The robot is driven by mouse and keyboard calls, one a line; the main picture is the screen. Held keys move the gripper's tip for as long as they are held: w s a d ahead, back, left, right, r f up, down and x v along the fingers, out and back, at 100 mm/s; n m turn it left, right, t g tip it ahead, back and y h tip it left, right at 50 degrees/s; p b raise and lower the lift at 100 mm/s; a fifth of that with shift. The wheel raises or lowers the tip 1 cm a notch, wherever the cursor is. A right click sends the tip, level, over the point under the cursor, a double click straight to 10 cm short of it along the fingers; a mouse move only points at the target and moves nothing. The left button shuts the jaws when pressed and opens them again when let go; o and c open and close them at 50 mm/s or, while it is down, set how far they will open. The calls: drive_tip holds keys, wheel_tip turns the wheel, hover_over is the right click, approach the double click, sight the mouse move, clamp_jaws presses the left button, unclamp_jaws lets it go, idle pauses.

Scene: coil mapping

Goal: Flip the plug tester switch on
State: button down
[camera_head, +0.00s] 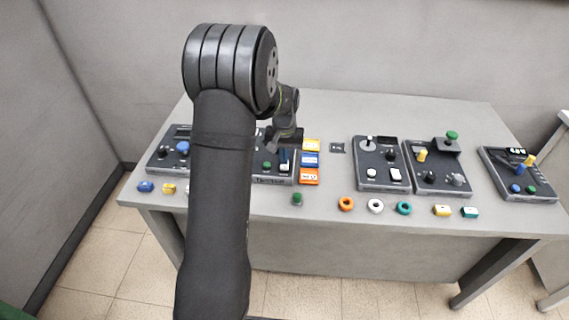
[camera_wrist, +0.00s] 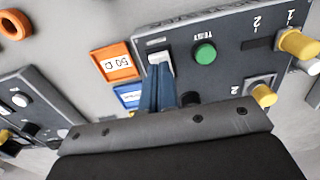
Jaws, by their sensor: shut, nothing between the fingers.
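A dark tester panel (camera_head: 286,180) lies on the table, mostly hidden behind my arm in the head view. It fills the right of the wrist view (camera_wrist: 225,75). A white rocker switch (camera_wrist: 158,57) sits near its corner, beside a green button (camera_wrist: 205,54). My gripper (camera_wrist: 157,72) is shut and empty, and its blue fingertips are right at the switch, overlapping its lower part in the wrist view. I cannot tell whether they touch it or which way the rocker is set. In the head view my gripper (camera_head: 285,150) is over the panel's right part.
Yellow, blue and orange (camera_head: 309,177) tiles lie right of the panel. Yellow knobs (camera_wrist: 263,95) stand on the panel. Other control panels (camera_head: 380,184) stand farther right. Coloured rings (camera_head: 346,204) and small blocks line the front edge. The table behind the panels is clear.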

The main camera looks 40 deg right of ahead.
sight(284, 167)
drive_tip(key=shift+f, duration=0.9)
idle(0.3)
drive_tip(key=shift+r, duration=3.55)
drive_tip(key=shift+f, duration=0.1)
wheel_tip(284, 167, down, 7)
